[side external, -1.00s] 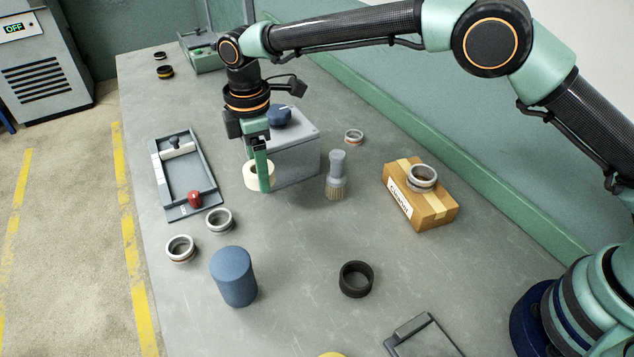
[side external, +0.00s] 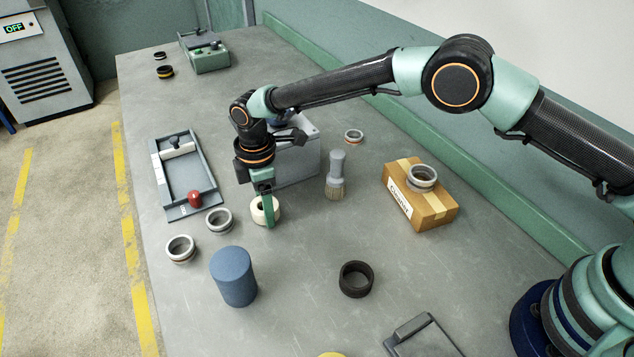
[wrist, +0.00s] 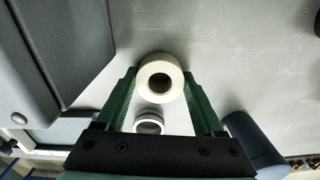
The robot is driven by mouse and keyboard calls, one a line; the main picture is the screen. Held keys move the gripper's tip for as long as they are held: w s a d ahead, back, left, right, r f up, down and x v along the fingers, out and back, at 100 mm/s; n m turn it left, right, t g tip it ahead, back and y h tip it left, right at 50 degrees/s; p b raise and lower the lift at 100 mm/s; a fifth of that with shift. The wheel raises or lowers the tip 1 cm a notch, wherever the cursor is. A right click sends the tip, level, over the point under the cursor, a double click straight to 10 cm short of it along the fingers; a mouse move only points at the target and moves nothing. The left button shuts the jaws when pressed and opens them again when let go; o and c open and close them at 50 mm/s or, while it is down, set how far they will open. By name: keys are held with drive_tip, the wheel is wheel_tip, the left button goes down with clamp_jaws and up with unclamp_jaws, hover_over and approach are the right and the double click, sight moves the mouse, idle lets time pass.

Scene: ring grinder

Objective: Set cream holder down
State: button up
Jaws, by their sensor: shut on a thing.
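The cream holder (side external: 259,212) is a cream ring with a round hole. It is low at the bench, in front of the grey box. I cannot tell whether it touches the bench. My gripper (side external: 268,214) points down and is shut on the holder; its near finger hides part of it. In the wrist view the cream holder (wrist: 161,77) sits between the two green fingers of my gripper (wrist: 161,90), with its hole facing the camera.
The grey box (side external: 298,165) stands just behind my gripper. Grey rings (side external: 219,221) lie to its left, near a tray fixture (side external: 185,178). A blue cylinder (side external: 233,277) is in front, a brush (side external: 336,176) to the right, a black ring (side external: 356,279) further forward. Bare bench lies between them.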

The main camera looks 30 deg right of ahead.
drive_tip(key=o, duration=1.4)
drive_tip(key=shift+f, duration=0.1)
wheel_tip(320, 180, up, 12)
drive_tip(key=d+r+m+t, duration=0.1)
drive_tip(key=d+r+m, duration=0.3)
drive_tip(key=d+r, duration=0.5)
drive_tip(key=s+d+r+m+t, duration=0.2)
drive_tip(key=s+d+r+m, duration=0.2)
drive_tip(key=s+d, duration=0.3)
drive_tip(key=s+d+r+m+t, duration=0.1)
drive_tip(key=s+d+r+m, duration=0.25)
drive_tip(key=d, duration=0.55)
drive_tip(key=s+d+f+m+t, duration=0.1)
drive_tip(key=s+d+f+m, duration=0.2)
drive_tip(key=s+d+m, duration=0.2)
drive_tip(key=s, duration=0.3)
drive_tip(key=shift+s+d+f+t, duration=0.25)
drive_tip(key=shift+f+t, duration=0.05)
drive_tip(key=shift+f, duration=0.1)
